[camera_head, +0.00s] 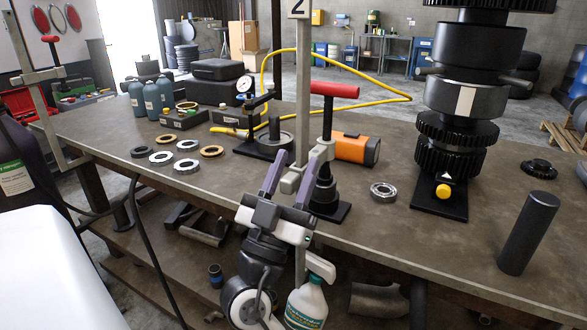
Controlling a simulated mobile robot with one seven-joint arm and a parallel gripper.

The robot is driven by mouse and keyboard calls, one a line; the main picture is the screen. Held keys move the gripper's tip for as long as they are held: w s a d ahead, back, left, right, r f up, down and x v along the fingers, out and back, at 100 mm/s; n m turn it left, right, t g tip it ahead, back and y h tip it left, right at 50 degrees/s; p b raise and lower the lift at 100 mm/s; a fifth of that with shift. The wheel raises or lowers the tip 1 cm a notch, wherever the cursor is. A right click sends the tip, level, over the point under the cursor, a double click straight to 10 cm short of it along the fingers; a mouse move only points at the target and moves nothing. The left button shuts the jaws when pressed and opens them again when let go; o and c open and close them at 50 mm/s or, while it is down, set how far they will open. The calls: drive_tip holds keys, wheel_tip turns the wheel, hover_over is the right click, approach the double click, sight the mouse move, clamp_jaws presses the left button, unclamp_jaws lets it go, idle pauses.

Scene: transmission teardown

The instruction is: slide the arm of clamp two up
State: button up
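Clamp two is a tall grey upright bar (303,90) with a plate marked "2" at its top, standing at the table's front edge. Its grey sliding arm (291,181) sits low on the bar, with a dark screw under a red T-handle (335,90) to the right. The screw's lower end reaches a black stepped part on a flat base (326,198). My gripper (298,160) points up and away at the front edge, its two purple fingers spread apart on either side of the arm's near end. Contact with the arm cannot be told.
An orange-black device (357,149) and a bearing ring (383,192) lie right of the clamp. A tall gear stack (457,130) and dark cylinder (528,233) stand farther right. A gauge stand (262,143) and rings are left. Another red-handled clamp (50,75) stands far left.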

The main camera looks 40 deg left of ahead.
sight(299, 118)
clamp_jaws()
wheel_tip(299, 118, up, 7)
drive_tip(key=p, duration=0.3)
drive_tip(key=shift+f, duration=0.1)
drive_tip(key=shift+o, duration=0.5)
unclamp_jaws()
drive_tip(key=shift+f, duration=0.1)
drive_tip(key=shift+y, duration=0.3)
drive_tip(key=b+v, duration=0.4)
drive_tip(key=v, duration=0.9)
drive_tip(key=shift+s+f, duration=0.15)
drive_tip(key=shift+s, duration=0.2)
